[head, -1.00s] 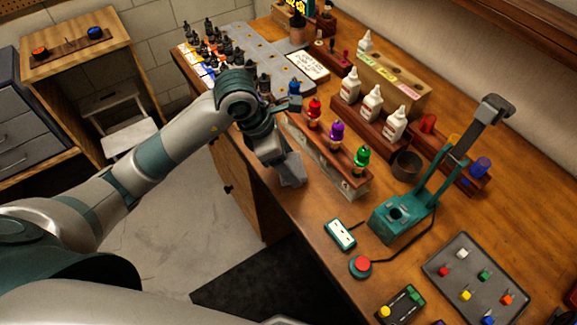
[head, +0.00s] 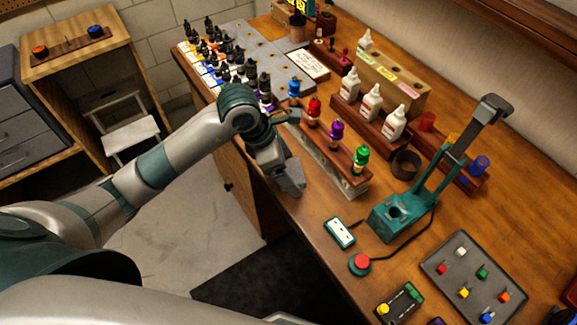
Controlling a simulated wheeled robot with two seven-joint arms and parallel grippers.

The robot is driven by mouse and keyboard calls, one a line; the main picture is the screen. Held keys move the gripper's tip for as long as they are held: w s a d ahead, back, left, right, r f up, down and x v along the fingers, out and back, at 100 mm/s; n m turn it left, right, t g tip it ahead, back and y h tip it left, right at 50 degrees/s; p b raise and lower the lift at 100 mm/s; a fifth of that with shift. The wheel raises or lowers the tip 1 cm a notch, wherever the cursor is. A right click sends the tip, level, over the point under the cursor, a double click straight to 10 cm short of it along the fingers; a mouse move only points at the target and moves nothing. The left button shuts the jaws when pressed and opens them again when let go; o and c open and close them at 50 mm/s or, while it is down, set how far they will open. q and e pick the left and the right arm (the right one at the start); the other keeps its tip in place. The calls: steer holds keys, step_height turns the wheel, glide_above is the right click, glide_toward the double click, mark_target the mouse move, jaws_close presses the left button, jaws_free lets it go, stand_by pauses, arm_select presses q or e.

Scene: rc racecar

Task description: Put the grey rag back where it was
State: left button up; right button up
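My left gripper (head: 291,188) points down at the front edge of the workbench, just left of the bottle rack. A small grey shape shows at its tip. I cannot tell whether this is the grey rag or only the gripper's own fingers, nor whether the fingers are open or shut. No grey rag can be made out for certain anywhere else. My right gripper is not in view.
The wooden rack (head: 358,188) holds blue, red, purple and green bottles close to my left gripper. Several dark dropper bottles (head: 226,72) stand behind it.

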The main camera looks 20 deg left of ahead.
arm_select(q)
steer(key=shift+r, duration=0.1)
steer(key=shift+r, duration=0.1)
steer(key=shift+a+r, duration=0.1)
steer(key=shift+r, duration=0.1)
steer(key=b+v, duration=0.3)
steer(key=v, duration=0.8)
steer(key=shift+r, duration=0.25)
steer(key=shift+s+f, duration=0.1)
steer(key=shift+s, duration=0.1)
